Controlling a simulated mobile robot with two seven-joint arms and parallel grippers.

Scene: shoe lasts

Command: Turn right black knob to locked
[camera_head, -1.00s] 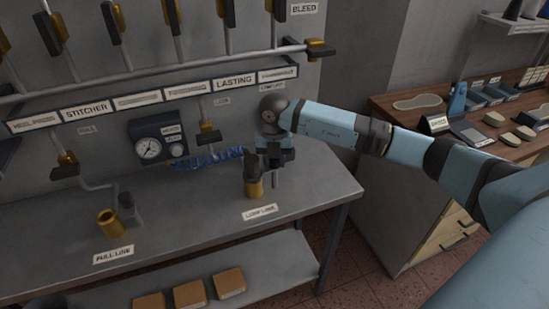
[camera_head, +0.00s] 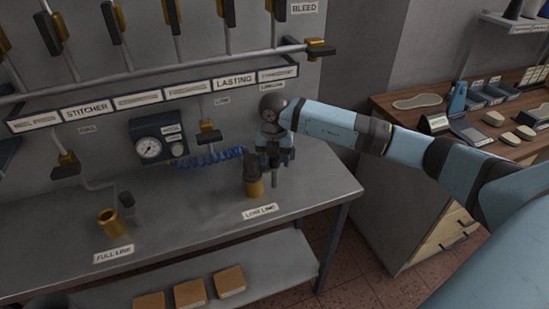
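The brass cylinder behind the LOW LINE label (camera_head: 260,211) stands upright on the grey bench, with a black knob-like piece (camera_head: 251,165) on top of it. My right gripper (camera_head: 274,163) points down just right of this black piece. It seems close to it, but I cannot tell whether they touch. Its fingers are dark and small here, so their opening is unclear. A thin grey post (camera_head: 275,182) shows below the gripper. A second brass cylinder (camera_head: 110,222), open at the top, stands behind the FULL LINE label (camera_head: 114,254), with a small black piece (camera_head: 127,199) beside it. My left gripper is not visible.
A pressure gauge box (camera_head: 158,140) and a blue coiled hose (camera_head: 212,160) are at the wall. Pipes with black and brass levers run along the top. The bench front (camera_head: 180,225) between the cylinders is clear.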

